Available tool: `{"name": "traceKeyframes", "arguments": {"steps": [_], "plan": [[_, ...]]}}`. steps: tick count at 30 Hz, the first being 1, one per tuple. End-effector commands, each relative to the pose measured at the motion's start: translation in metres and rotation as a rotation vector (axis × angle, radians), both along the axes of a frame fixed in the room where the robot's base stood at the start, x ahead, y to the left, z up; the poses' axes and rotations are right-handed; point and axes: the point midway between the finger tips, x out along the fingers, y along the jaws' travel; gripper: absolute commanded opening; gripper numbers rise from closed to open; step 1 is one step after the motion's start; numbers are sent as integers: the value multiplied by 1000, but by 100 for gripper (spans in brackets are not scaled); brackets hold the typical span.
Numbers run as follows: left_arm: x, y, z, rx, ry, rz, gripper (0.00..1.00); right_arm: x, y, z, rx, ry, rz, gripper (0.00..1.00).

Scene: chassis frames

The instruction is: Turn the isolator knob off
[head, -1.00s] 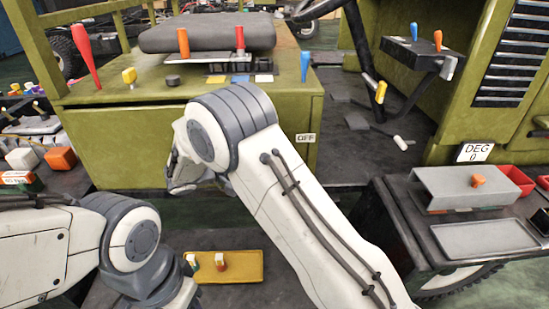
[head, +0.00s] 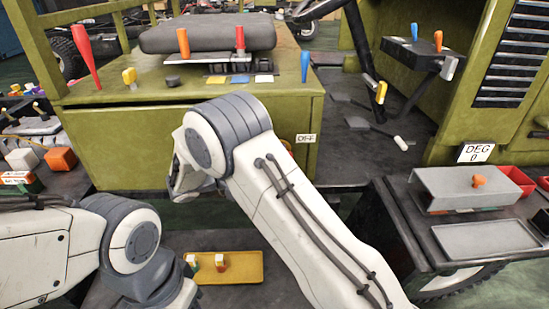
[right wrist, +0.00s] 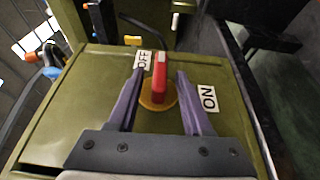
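The isolator knob (right wrist: 160,82) shows in the right wrist view as a red bar with a pale stripe, on a round orange base (right wrist: 158,105) on the olive panel. The bar points up the picture, its far end beside the OFF label (right wrist: 143,61). The ON label (right wrist: 208,98) is to its right. My right gripper (right wrist: 160,73) is open, with one finger on each side of the bar. Small gaps seem to show; contact is unclear. In the head view the OFF label (head: 306,138) shows, but my right arm mostly hides the knob. My left gripper is out of view.
The olive chassis cabinet (head: 110,150) carries a dark seat pad (head: 207,33) and several coloured levers. A yellow tray (head: 235,268) with small parts lies below.

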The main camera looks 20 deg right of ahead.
Motion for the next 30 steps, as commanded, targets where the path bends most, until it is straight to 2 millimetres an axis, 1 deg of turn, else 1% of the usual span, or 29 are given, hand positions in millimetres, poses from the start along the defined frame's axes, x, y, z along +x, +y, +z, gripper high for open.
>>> {"name": "traceKeyframes", "arguments": {"steps": [5,8,11,14,16,19,24,27,28,30], "plan": [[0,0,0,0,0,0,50,0,0,1,1,-2,1,50],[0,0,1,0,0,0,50,0,0,6,1,-4,1,50],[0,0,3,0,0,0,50,0,0,20,3,-6,1,50],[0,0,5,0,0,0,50,0,0,42,1,-7,0,50],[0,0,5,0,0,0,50,-10,-10,53,-4,-4,-2,56],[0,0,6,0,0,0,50,-26,-27,67,-6,-5,-4,56],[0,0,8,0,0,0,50,-52,-54,89,-6,-5,-10,56],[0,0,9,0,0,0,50,-65,-66,99,-5,-6,-9,56],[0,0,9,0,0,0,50,-68,-69,102,-5,-6,-9,50],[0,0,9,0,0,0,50,-74,-75,107,-4,-7,-8,50]]}}
